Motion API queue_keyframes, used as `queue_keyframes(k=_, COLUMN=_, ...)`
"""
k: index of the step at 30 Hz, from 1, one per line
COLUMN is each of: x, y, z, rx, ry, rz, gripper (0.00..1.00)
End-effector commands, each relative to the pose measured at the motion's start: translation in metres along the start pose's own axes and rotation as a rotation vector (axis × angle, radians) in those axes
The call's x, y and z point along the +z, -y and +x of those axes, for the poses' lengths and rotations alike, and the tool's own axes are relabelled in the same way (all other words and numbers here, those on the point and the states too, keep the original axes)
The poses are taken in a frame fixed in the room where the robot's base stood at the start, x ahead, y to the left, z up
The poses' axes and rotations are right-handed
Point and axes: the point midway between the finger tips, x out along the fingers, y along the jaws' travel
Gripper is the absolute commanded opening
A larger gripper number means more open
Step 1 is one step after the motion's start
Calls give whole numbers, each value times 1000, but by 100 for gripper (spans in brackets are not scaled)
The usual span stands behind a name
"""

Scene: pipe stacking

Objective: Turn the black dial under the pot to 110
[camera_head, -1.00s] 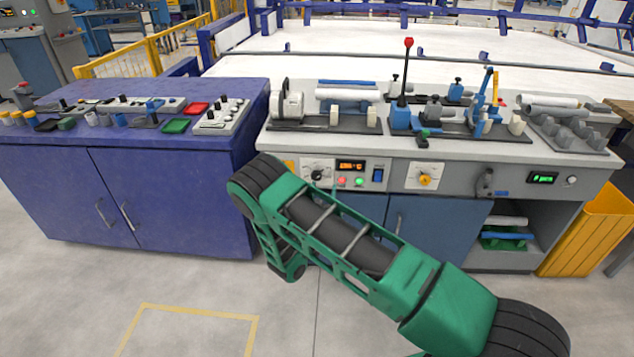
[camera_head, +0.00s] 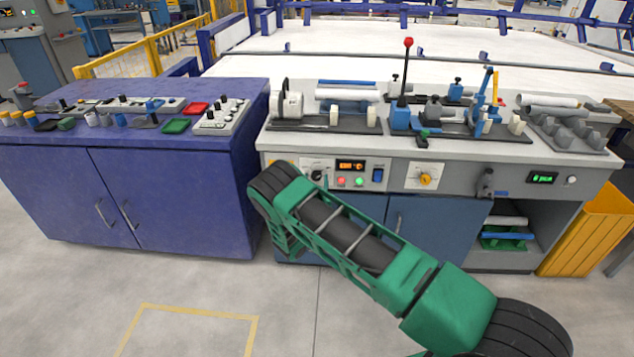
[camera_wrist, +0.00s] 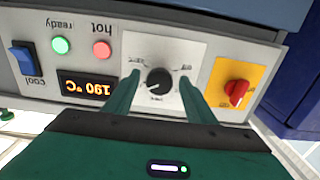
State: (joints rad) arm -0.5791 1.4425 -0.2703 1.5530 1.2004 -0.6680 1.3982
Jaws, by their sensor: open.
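The black dial (camera_wrist: 158,80) sits on a white scale plate on the grey front panel, upside down in the wrist view. It also shows in the head view (camera_head: 316,175), just above my arm, below a white drum-shaped thing (camera_head: 288,106) on the worktop. My gripper (camera_wrist: 160,74) is open, its two green fingers reaching to either side of the dial with gaps between. I cannot tell how deep the fingertips are along it. The dial's scale numbers are too small to read. In the head view my gripper is hidden behind my arm.
An orange display (camera_wrist: 86,88) reads about 190 °C, upside down. Green (camera_wrist: 61,45) and red (camera_wrist: 101,49) lamps and a blue switch (camera_wrist: 23,60) are beside it. A red knob on a yellow plate (camera_wrist: 237,92) is near the dial. A blue cabinet (camera_head: 150,195) stands left.

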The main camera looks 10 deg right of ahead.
Motion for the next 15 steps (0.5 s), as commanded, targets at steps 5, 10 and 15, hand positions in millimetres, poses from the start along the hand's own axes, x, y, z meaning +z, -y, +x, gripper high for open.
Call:
queue_keyframes(k=5, x=0, y=0, z=6, rx=0, ry=0, rz=1, gripper=50)
queue_keyframes(k=10, x=0, y=0, z=6, rx=0, ry=0, rz=0, gripper=50)
queue_keyframes(k=15, x=0, y=0, z=6, rx=0, ry=0, rz=1, gripper=19)
